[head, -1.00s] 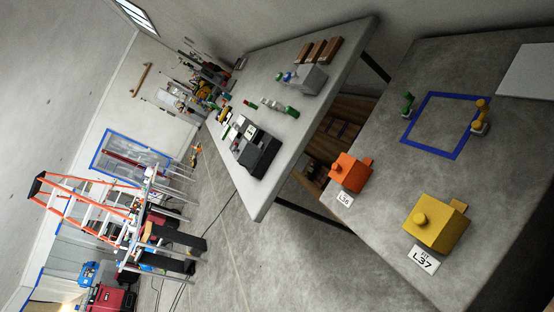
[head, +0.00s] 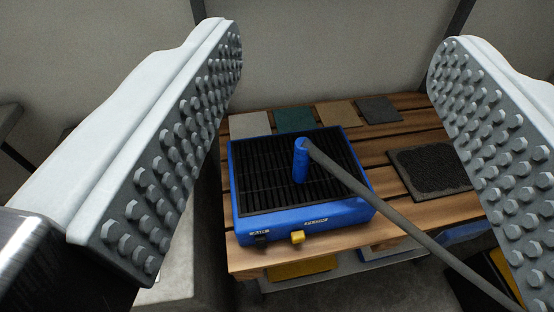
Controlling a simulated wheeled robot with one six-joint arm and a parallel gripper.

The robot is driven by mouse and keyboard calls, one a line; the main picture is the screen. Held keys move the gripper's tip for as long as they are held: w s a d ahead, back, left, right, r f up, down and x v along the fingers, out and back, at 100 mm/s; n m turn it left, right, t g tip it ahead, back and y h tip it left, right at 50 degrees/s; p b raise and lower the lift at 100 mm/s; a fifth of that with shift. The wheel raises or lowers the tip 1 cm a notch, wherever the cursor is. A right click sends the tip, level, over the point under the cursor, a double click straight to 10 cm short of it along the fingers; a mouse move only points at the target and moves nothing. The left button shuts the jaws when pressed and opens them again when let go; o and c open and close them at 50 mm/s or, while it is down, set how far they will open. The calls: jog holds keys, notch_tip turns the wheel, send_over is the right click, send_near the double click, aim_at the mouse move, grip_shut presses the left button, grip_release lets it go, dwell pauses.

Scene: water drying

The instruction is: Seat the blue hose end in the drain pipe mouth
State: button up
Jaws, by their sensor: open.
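The blue hose end (head: 300,160) stands upright over the black grille of a blue box-shaped machine (head: 300,226). A grey hose (head: 400,222) runs from its top down to the lower right. My gripper (head: 338,78) is open, with its two studded pads wide apart at the left and right of the view. The hose end lies between the pads in the picture, beyond them, and nothing is held. I cannot see a drain pipe mouth in the current view.
The machine sits on a wooden slatted bench (head: 390,140). Several flat coloured squares lie along its back, including a green one (head: 294,120). A dark textured mat (head: 432,168) lies to the right. A grey block-like surface (head: 190,250) stands at the left, and a wall rises behind.

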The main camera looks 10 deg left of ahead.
jog(key=w+f+n+g, duration=0.1)
jog(key=w+f+g, duration=0.3)
jog(key=w, duration=0.3)
jog(key=w+f+n+g, duration=0.1)
jog(key=w+f+g, duration=0.2)
jog(key=w, duration=0.4)
jog(key=n+g, duration=0.3)
jog(key=g, duration=0.7)
send_over(302, 145)
notch_tip(302, 145, down, 12)
notch_tip(302, 145, down, 12)
jog(key=shift+f, duration=0.15)
jog(key=shift+w+d+f, duration=0.1)
jog(key=shift+w+f, duration=0.05)
jog(key=shift+f, duration=1.2)
jog(key=shift+w+d+f, duration=0.1)
jog(key=shift+w+f, duration=0.05)
jog(key=shift+f, duration=1.2)
jog(key=c, duration=1.2)
jog(key=shift+r, duration=0.15)
